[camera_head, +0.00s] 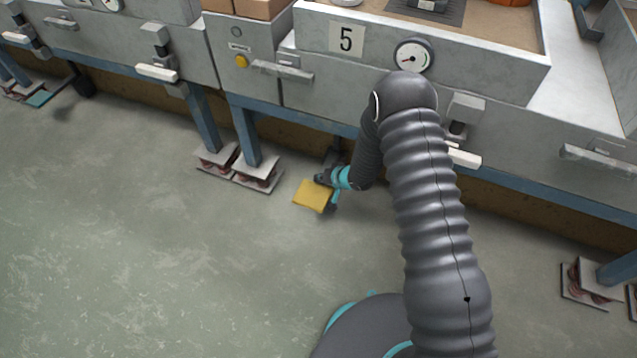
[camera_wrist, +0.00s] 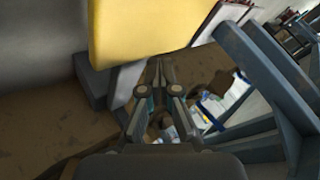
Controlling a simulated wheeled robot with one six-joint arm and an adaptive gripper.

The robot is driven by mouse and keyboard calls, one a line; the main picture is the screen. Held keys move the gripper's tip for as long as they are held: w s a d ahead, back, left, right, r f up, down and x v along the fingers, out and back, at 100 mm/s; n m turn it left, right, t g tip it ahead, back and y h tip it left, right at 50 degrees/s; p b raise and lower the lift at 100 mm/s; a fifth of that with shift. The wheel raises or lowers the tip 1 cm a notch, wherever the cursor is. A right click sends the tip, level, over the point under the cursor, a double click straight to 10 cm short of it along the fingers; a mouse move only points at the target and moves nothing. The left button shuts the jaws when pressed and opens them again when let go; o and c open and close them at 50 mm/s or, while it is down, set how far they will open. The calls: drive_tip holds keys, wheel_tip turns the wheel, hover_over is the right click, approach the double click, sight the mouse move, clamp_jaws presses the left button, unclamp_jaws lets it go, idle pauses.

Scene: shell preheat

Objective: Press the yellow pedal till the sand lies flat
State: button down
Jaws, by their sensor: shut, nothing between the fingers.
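The yellow pedal (camera_head: 312,196) is a flat plate low by the floor, in front of the bench marked 5. It fills the upper middle of the wrist view (camera_wrist: 140,28), close to my fingers. My gripper (camera_head: 326,182) is at the pedal's upper right edge in the head view, partly over it. In the wrist view my gripper (camera_wrist: 158,68) is shut and empty, its tips just below the pedal's edge in the picture. I cannot tell whether they touch it. A tan, sand-like surface (camera_head: 488,27) lies in the tray on top of bench 5, only partly in view.
Blue legs (camera_head: 245,135) stand on plated feet (camera_head: 258,174) left of the pedal. The green-grey floor (camera_head: 170,270) in front is clear.

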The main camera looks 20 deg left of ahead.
sight(324, 188)
drive_tip(key=shift+s+f+b, duration=0.2)
drive_tip(key=shift+f+b, duration=0.6)
drive_tip(key=shift+f, duration=0.45)
drive_tip(key=shift+s+f+b, duration=0.2)
drive_tip(key=shift+f+b, duration=0.55)
drive_tip(key=shift+f, duration=0.45)
idle(1.9)
drive_tip(key=shift+d, duration=0.1)
drive_tip(key=shift+r+p, duration=0.85)
drive_tip(key=shift+r, duration=0.3)
drive_tip(key=shift+w+r+p, duration=0.15)
drive_tip(key=shift+r+p, duration=0.25)
drive_tip(key=shift+r, duration=0.2)
drive_tip(key=shift+w+r+p, duration=0.15)
drive_tip(key=shift+r+p, duration=0.2)
drive_tip(key=shift+r, duration=0.2)
drive_tip(key=shift+r+p, duration=0.45)
drive_tip(key=shift+r, duration=0.25)
drive_tip(key=shift+w+r+p, duration=0.15)
drive_tip(key=shift+r+p, duration=1.75)
drive_tip(key=shift+r, duration=0.6)
